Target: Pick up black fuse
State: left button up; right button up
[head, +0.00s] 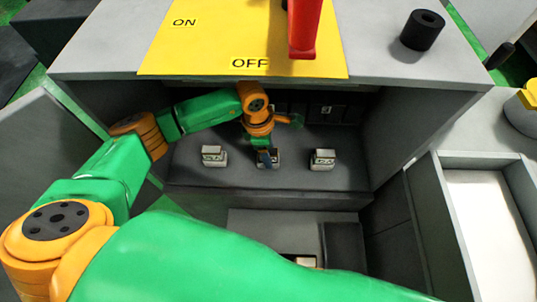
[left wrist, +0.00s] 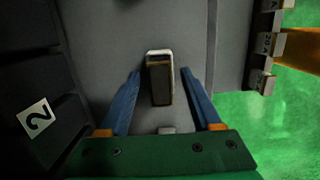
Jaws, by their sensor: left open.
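A dark block with a pale base, which looks like the black fuse (left wrist: 160,82), stands on the grey surface in the left wrist view. My left gripper (left wrist: 161,73) is open, its two blue fingers on either side of the block with gaps showing. In the head view my left gripper (head: 266,157) reaches down inside the grey cabinet at the middle of three pale holders (head: 275,159) and mostly covers it. The fuse itself is hidden there. My right gripper is not in view.
A left holder (head: 213,156) and a right holder (head: 323,160) stand on the same ledge. The cabinet top (head: 380,50) overhangs them, with a yellow ON/OFF plate (head: 195,45), a red lever (head: 304,28) and a black cylinder (head: 423,30). A pale tray (head: 485,220) is at right.

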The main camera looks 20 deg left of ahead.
pick_arm(q)
grip_shut()
